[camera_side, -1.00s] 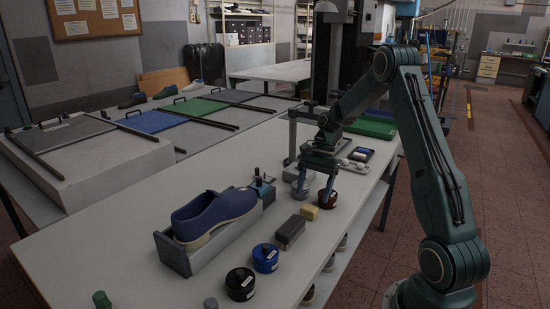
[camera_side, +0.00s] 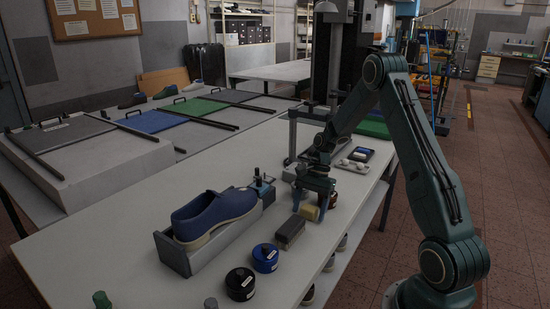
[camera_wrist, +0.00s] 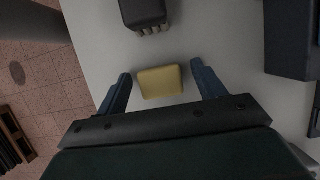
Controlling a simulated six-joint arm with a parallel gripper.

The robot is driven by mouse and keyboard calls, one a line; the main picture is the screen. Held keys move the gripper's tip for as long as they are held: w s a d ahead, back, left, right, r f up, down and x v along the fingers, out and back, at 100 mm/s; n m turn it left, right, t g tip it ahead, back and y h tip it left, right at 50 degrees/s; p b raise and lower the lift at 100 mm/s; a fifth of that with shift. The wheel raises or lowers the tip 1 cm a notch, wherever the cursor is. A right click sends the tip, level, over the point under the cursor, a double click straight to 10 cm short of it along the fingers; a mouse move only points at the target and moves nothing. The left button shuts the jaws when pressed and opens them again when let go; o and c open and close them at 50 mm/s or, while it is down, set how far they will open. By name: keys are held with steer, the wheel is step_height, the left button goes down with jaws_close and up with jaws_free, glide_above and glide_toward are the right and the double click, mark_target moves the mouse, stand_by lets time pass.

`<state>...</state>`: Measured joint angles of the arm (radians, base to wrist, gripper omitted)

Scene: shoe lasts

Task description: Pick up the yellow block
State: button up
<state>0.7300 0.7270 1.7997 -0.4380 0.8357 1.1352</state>
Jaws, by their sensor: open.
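The yellow block (camera_side: 310,212) lies on the pale worktable (camera_side: 165,214). In the wrist view the yellow block (camera_wrist: 160,82) sits between the two blue fingers of my gripper (camera_wrist: 161,84), with a gap on each side. My gripper (camera_side: 310,207) is open and low over the block in the side view. One finger partly hides the block there.
A blue shoe (camera_side: 214,215) stands in a grey holder to the left. Blue (camera_side: 265,258) and black (camera_side: 240,284) round tins stand nearer the camera.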

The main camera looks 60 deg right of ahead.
mark_target(309, 207)
stand_by(0.4)
steer(key=c, duration=1.1)
steer(key=shift+o, duration=0.2)
steer(key=shift+r, duration=0.15)
step_height(309, 207, up, 20)
stand_by(0.5)
steer(key=shift+o, duration=1.3)
steer(key=shift+c, duration=0.8)
